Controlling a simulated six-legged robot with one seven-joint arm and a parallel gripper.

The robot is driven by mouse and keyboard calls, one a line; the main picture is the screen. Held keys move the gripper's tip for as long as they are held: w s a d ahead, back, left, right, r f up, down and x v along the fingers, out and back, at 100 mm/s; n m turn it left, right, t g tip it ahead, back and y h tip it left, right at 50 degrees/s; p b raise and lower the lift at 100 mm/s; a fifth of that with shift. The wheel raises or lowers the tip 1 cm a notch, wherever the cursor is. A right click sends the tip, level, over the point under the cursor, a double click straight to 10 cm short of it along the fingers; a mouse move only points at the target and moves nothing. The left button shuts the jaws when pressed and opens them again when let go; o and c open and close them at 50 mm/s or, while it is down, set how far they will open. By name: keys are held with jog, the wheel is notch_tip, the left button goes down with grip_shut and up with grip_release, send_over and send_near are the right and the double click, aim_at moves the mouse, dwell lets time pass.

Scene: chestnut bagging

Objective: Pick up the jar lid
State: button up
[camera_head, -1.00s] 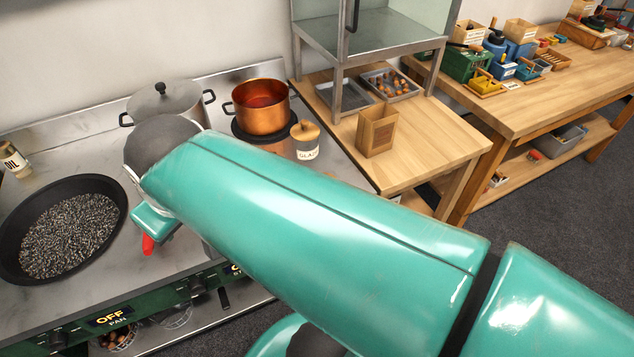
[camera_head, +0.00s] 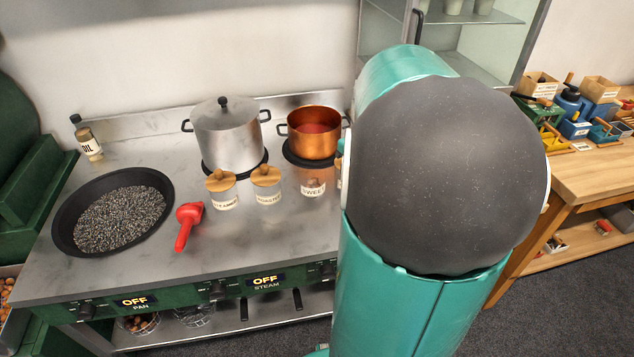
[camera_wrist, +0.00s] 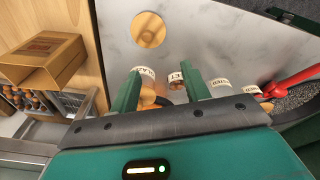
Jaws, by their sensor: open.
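A round wooden jar lid (camera_wrist: 148,29) lies on the steel counter in the wrist view, apart from the jars. My arm hides that spot in the head view. My gripper (camera_wrist: 160,77) is open, its two green fingers pointing toward the jars, with the lid beyond the fingertips. A glaze jar (camera_wrist: 144,72) shows by the left finger, partly covered. The sweet jar (camera_head: 313,187) has no knobbed lid on top; it also shows between the fingers in the wrist view (camera_wrist: 176,79). Two other jars wear wooden lids (camera_head: 220,181) (camera_head: 265,176).
A silver pot (camera_head: 228,135) and a copper pot (camera_head: 313,135) stand behind the jars. A red scoop (camera_head: 187,224) lies beside the black pan (camera_head: 65,230). Counter around the loose lid is clear.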

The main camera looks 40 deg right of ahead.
jog(key=d+f, duration=0.1)
jog(key=f, duration=0.2)
jog(key=d+f, duration=0.1)
jog(key=f, duration=0.2)
jog(key=d+f, duration=0.1)
jog(key=f, duration=0.3)
jog(key=shift+s+f, duration=0.1)
jog(key=shift+s, duration=0.3)
jog(key=f, duration=0.2)
jog(key=w+f, duration=0.1)
jog(key=f, duration=0.1)
jog(key=shift+f, duration=0.2)
jog(key=shift+s, duration=0.1)
jog(key=shift+c, duration=0.2)
grip_shut()
